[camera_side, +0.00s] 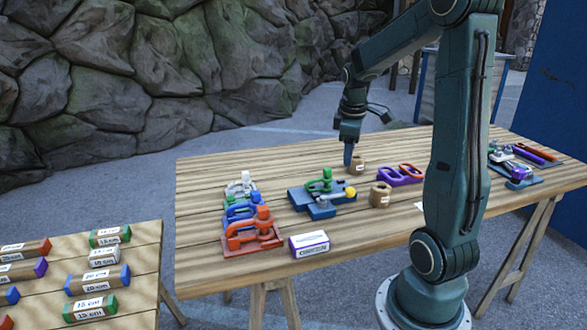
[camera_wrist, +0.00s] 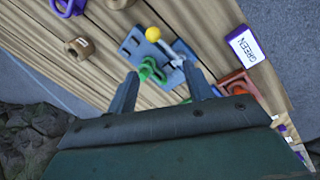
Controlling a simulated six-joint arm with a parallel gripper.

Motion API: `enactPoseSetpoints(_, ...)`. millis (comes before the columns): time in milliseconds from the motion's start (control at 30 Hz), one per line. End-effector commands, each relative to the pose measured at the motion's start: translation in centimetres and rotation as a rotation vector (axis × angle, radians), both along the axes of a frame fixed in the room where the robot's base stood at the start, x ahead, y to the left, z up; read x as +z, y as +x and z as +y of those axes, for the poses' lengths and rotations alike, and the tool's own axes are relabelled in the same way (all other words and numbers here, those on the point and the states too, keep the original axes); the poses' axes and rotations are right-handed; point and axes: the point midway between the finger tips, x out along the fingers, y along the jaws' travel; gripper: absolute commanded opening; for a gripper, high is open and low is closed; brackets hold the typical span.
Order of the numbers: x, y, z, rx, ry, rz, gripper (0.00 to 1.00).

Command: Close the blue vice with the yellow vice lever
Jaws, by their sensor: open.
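In the wrist view the blue vice (camera_wrist: 133,47), the yellow ball (camera_wrist: 153,34) and the green part (camera_wrist: 148,69) lie beyond my fingertips. My gripper (camera_side: 347,158) hangs above the table behind the vice, apart from the lever. In the wrist view my gripper (camera_wrist: 163,78) shows its two fingers spread, with nothing held between them.
White, blue and red clamps (camera_side: 253,236) stand left of the vice. A labelled box (camera_side: 309,244) lies in front. A side table (camera_side: 130,255) holds labelled blocks.

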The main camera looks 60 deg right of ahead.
Motion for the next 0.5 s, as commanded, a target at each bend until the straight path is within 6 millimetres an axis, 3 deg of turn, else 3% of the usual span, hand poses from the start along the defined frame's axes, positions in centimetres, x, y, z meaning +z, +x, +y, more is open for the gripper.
enactPoseSetpoints(133, -0.8, -0.6, -1.6, 0.005, 0.004, 0.022, 0.52)
enactPoseSetpoints(500, -1.3, -0.7, -1.9, 0.009, 0.007, 0.027, 0.52)
